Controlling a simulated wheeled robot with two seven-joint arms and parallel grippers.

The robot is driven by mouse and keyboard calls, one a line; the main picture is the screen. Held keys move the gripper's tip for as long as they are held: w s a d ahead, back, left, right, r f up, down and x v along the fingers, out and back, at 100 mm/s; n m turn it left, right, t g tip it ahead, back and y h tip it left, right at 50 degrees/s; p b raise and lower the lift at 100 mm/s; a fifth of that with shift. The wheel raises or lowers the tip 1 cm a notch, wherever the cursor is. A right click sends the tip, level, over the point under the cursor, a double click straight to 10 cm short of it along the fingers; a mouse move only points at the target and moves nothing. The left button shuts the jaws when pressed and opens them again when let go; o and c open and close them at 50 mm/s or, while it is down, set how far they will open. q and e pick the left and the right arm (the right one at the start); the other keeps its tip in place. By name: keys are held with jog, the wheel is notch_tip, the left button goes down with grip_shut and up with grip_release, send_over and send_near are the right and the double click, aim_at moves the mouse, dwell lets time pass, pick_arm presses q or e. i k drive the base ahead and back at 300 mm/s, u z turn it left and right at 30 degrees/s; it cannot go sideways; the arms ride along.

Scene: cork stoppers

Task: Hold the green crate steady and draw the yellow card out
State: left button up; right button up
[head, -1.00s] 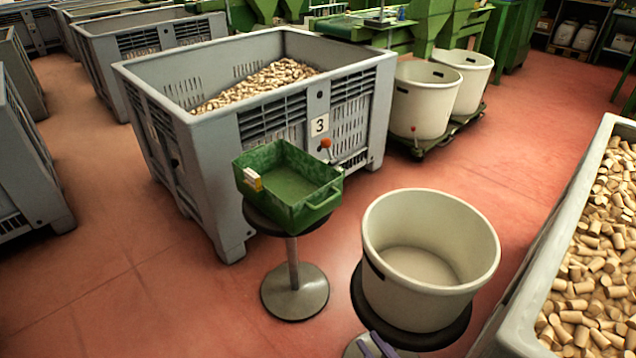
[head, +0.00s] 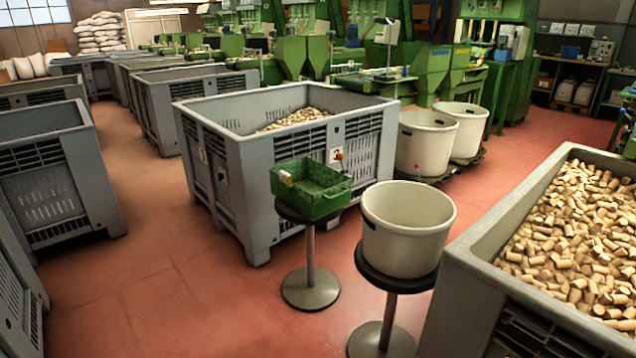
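The green crate (head: 318,204) sits on a round black stool (head: 309,262) in front of a large grey bin. It looks empty inside as far as I can see. A small pale card with a yellowish edge (head: 285,178) sits at the crate's left end, upright against its wall. Neither of my grippers shows in the head view, so nothing of mine is seen touching the crate or the card.
A white tub (head: 405,235) stands on another stool just right of the crate. A grey bin of corks (head: 470,262) fills the right front. A large grey bin marked 3 (head: 250,150) stands close behind the crate. Red floor (head: 170,290) is open at left.

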aim_at(285, 178)
jog(key=u, duration=0.45)
jog(key=i, duration=2.05)
jog(key=z, duration=0.85)
